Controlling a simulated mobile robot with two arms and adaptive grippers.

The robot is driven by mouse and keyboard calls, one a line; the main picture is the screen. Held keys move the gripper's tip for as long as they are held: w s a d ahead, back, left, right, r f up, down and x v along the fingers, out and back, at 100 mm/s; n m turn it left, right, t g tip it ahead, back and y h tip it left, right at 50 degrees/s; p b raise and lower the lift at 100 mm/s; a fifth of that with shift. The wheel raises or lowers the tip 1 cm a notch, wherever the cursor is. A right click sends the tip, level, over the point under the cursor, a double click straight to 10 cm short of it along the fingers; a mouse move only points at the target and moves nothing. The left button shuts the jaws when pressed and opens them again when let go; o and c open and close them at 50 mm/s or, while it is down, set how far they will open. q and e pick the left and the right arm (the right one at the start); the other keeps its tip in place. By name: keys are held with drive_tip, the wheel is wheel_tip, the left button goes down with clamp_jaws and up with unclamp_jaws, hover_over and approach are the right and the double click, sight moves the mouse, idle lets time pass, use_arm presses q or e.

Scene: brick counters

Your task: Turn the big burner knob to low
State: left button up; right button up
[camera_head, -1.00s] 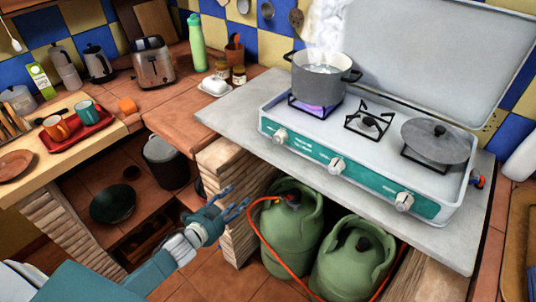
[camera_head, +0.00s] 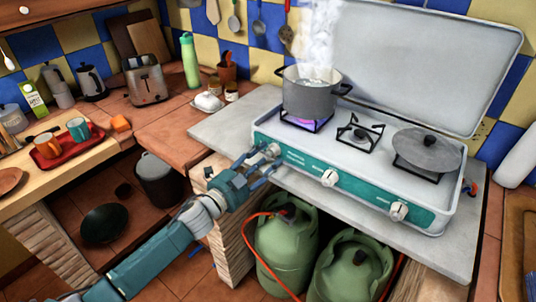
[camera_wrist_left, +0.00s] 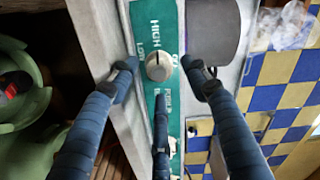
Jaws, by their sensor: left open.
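The leftmost knob (camera_head: 272,150) is pale and round on the teal front panel (camera_head: 300,162) of the camping stove. It stands below the burner with the steaming pot (camera_head: 311,95), where a violet flame shows. In the left wrist view the knob (camera_wrist_left: 158,66) sits between my fingers, with HIGH and LOW lettering beside it. I see no clear contact. My right gripper is out of view.
Two other knobs, the middle one (camera_head: 329,178) and the right one (camera_head: 398,211), sit along the panel. Green gas bottles (camera_head: 285,240) with an orange hose stand below the counter, near my left arm.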

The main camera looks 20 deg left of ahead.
use_arm(q)
drive_tip(key=shift+x, duration=0.95)
drive_tip(key=shift+c, duration=0.5)
drive_tip(key=c, duration=1)
